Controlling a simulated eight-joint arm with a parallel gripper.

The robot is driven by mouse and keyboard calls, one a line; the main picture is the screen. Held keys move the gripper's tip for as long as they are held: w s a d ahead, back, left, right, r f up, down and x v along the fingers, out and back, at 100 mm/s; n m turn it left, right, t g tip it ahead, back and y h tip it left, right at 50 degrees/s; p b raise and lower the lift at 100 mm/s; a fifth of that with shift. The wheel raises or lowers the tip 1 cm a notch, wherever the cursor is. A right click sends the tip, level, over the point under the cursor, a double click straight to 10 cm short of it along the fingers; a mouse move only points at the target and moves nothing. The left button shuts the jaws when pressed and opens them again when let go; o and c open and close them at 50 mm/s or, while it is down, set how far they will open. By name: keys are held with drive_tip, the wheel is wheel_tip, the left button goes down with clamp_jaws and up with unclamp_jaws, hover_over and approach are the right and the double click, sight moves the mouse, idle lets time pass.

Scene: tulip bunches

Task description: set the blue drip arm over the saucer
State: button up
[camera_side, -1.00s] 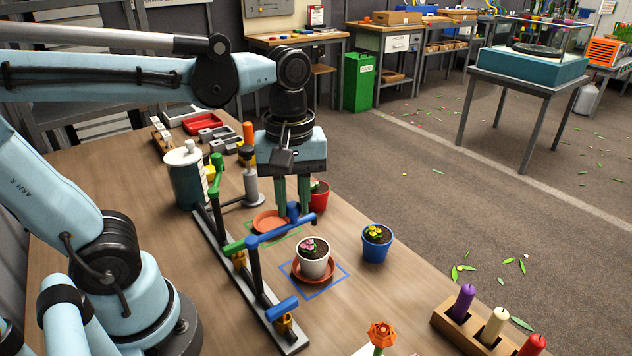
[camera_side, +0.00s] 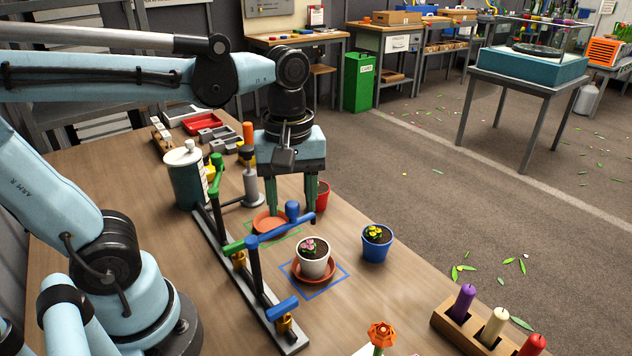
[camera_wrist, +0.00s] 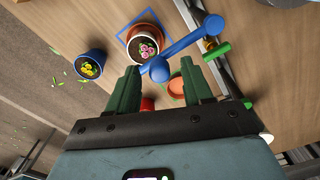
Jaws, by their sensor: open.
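The blue drip arm (camera_side: 272,235) reaches out from a black post on the rail, with an upright blue knob (camera_side: 292,208) near its outer end. In the side view it passes behind the white pot (camera_side: 314,262), which stands on a terracotta saucer (camera_side: 297,271) inside a blue outline. In the wrist view the blue drip arm (camera_wrist: 185,43) runs beside the potted plant (camera_wrist: 145,42). My gripper (camera_side: 291,208) is open, its green fingers apart on either side of the knob. The wrist view shows the knob (camera_wrist: 159,69) between the fingertips (camera_wrist: 160,78).
A green arm (camera_side: 234,247) and an empty saucer (camera_side: 270,222) in a green outline are close by. A blue pot (camera_side: 376,243) and a red pot (camera_side: 321,196) stand nearby. The grey rail (camera_side: 230,265) carries a lower blue handle (camera_side: 281,308).

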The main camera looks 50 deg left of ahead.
sight(292, 203)
wheel_tip(292, 203, up, 12)
idle(0.7)
wheel_tip(292, 203, down, 12)
idle(1.0)
